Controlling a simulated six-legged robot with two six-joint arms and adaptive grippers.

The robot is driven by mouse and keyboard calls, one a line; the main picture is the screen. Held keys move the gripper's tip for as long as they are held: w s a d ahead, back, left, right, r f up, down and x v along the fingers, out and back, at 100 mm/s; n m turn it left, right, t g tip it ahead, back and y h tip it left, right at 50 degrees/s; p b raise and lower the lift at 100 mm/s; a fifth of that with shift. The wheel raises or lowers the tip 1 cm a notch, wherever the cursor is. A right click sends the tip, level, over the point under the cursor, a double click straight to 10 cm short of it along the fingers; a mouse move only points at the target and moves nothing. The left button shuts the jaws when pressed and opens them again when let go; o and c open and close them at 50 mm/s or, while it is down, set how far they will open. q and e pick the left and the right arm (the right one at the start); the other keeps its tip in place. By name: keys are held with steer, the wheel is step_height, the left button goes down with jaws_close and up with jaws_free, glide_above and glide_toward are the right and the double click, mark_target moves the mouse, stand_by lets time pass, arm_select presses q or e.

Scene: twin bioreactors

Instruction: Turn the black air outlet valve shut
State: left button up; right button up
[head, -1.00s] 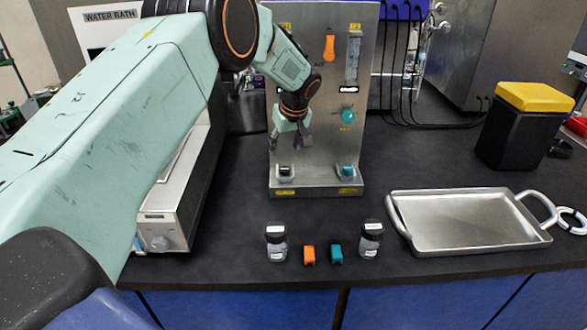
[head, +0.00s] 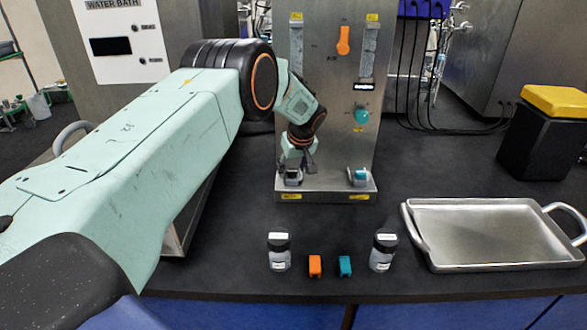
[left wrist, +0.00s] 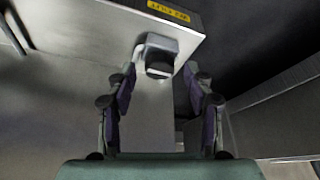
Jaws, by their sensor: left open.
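A grey fitting with a black part (head: 292,178) sits at the lower left of the steel panel's foot. It appears to be the black air outlet valve; its label is not readable. It also shows in the left wrist view (left wrist: 160,66), ahead of and between my fingertips. My left gripper (head: 300,168) points down right at this fitting in the head view and partly covers it. In the left wrist view, the left gripper (left wrist: 160,84) has its fingers apart with nothing held. Contact cannot be told. My right gripper is not in view.
A teal fitting (head: 359,177) stands to the right on the same foot. The steel panel (head: 330,150) carries an orange handle (head: 343,40) and a teal knob (head: 362,116). Two jars, an orange block (head: 315,266), a teal block (head: 345,266) and a metal tray (head: 490,232) lie in front.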

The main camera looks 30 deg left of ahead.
arm_select(q)
steer(key=shift+d+f, duration=0.1)
steer(key=shift+f, duration=0.1)
steer(key=shift+s+d+r, duration=0.1)
steer(key=shift+s+r, duration=0.05)
steer(key=shift+a, duration=0.25)
steer(key=shift+w+f, duration=0.2)
steer(key=shift+f, duration=0.05)
steer(key=c, duration=0.3)
steer(key=shift+d+r, duration=0.1)
steer(key=shift+d, duration=0.05)
steer(key=c, duration=0.3)
steer(key=shift+r, duration=0.1)
jaws_close()
